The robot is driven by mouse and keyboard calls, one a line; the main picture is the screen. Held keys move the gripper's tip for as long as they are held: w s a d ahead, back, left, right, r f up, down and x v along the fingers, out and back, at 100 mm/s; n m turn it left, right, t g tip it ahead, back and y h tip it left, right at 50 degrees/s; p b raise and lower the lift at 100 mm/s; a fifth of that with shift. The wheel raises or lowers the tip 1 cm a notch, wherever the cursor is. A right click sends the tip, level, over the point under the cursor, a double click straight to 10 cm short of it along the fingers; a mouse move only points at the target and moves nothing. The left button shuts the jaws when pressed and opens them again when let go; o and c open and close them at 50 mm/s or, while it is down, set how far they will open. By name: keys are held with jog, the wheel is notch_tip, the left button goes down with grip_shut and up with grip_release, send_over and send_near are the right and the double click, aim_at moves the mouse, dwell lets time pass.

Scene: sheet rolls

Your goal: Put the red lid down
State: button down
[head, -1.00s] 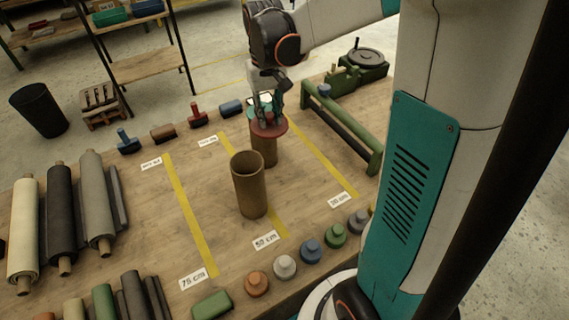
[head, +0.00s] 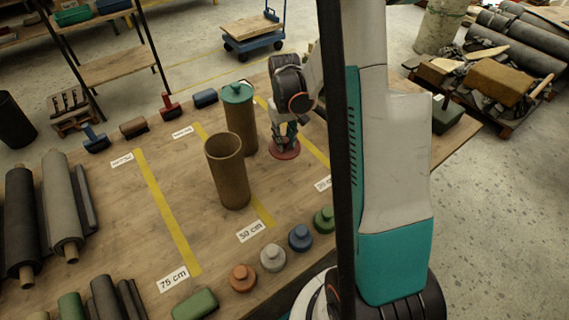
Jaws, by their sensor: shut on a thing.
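The red lid (head: 285,151) is a flat disc low over the wooden table, to the right of the brown tubes. I cannot tell whether it touches the tabletop. My gripper (head: 284,141) points down and is shut on the red lid from above, hiding its middle. The back brown tube (head: 241,127) stands upright with a teal lid (head: 237,92) on its top. The front brown tube (head: 227,178) stands upright with its top open.
Yellow lines (head: 166,208) mark the table (head: 120,215). Several knobbed lids, such as the blue one (head: 300,237), line the front edge. Grey rolls (head: 62,205) lie at left. Bare table surrounds the red lid. My arm's column hides the table's right part.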

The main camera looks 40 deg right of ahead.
notch_tip(320, 180, down, 10)
jog(key=shift+f+b, duration=0.1)
jog(key=shift+b, duration=1.1)
jog(key=shift+f, duration=0.2)
jog(key=c, duration=1.3)
grip_release()
jog(key=shift+r, duration=0.1)
jog(key=shift+c, duration=0.2)
notch_tip(320, 180, up, 12)
jog(key=p, duration=0.3)
jog(key=shift+r+p, duration=0.15)
jog(key=shift+p, duration=0.2)
